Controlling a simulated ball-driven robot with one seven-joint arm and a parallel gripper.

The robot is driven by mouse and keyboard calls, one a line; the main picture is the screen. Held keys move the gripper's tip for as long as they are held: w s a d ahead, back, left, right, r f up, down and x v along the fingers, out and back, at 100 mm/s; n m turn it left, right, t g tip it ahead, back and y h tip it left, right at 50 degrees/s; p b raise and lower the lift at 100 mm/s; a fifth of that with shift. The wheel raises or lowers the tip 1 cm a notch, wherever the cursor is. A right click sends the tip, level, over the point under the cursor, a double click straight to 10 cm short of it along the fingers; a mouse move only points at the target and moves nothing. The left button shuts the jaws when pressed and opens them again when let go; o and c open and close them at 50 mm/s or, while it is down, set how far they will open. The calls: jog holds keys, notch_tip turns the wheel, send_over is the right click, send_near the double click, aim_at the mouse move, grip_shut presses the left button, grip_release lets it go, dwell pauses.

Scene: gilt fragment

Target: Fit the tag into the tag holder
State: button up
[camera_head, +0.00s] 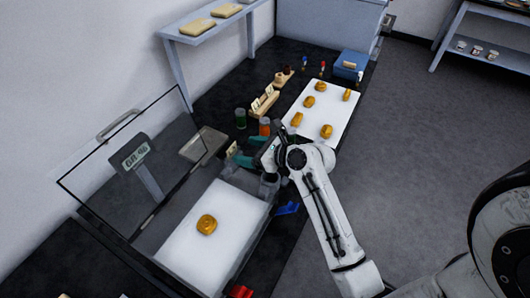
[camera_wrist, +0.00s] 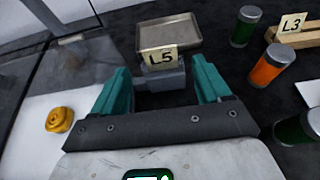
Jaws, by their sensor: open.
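A cream tag marked L5 (camera_wrist: 161,58) stands upright at the near edge of a metal tray, directly in front of my gripper. A grey block (camera_wrist: 163,78), which looks like the tag holder, sits just below the tag; I cannot tell how deep the tag sits in it. My gripper (camera_wrist: 161,80) is open, its teal fingers apart on either side of the block and tag, gripping neither. In the head view my gripper (camera_head: 243,154) is low over the dark counter beside the metal tray (camera_head: 204,144), and the tag (camera_head: 233,147) shows small by the fingers.
A wooden rack (camera_head: 262,102) holds tags; one marked L3 (camera_wrist: 291,23) shows. Green and orange jars (camera_wrist: 271,66) stand right of the gripper.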

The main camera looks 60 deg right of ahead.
jog(key=v, duration=0.7)
jog(key=shift+w, duration=0.1)
dwell(0.5)
